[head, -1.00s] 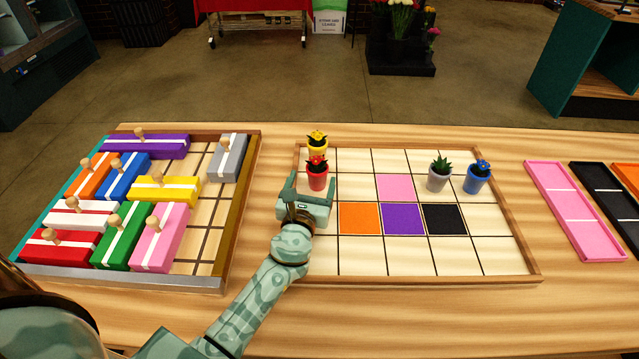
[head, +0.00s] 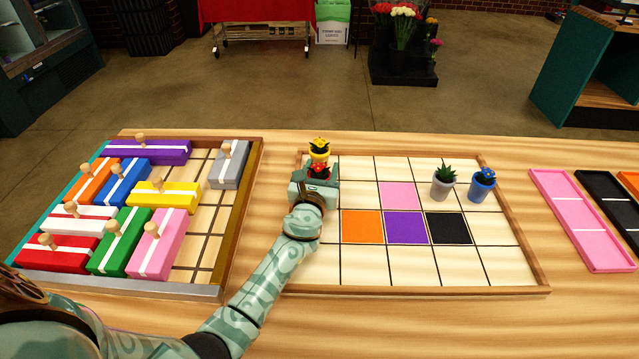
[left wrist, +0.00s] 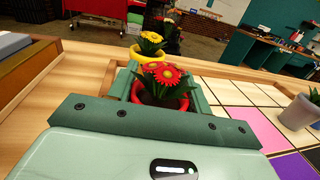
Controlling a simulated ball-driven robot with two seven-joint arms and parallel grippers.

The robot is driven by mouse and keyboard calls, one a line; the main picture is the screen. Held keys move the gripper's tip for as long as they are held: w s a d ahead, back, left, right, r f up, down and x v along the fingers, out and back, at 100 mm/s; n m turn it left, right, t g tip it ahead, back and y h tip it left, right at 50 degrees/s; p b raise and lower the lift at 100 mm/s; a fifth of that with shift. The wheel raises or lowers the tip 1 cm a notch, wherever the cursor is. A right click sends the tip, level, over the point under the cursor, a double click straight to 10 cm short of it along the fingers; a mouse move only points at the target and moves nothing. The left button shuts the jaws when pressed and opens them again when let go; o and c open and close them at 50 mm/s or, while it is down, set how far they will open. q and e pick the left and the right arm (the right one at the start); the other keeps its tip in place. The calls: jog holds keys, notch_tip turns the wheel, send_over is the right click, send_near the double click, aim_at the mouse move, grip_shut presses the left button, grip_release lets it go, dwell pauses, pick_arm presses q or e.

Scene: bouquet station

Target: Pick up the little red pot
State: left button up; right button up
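The little red pot (head: 319,171) with red flowers stands at the left edge of the gridded tray (head: 392,290). In the head view my left gripper (head: 316,184) hides most of its body. In the left wrist view the red pot (left wrist: 163,76) sits between the two fingers (left wrist: 162,92), one on each side. The fingers look spread about as wide as before, so the gripper is open around the pot. My right gripper is not in view.
A yellow pot (head: 319,146) with yellow flowers stands close behind the red pot. A grey pot (head: 443,187) and a blue pot (head: 482,186) stand further right on the tray. A box of coloured blocks (head: 227,220) lies to the left.

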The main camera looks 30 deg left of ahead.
pick_arm(q)
jog(key=c, duration=0.3)
jog(key=shift+r, duration=0.1)
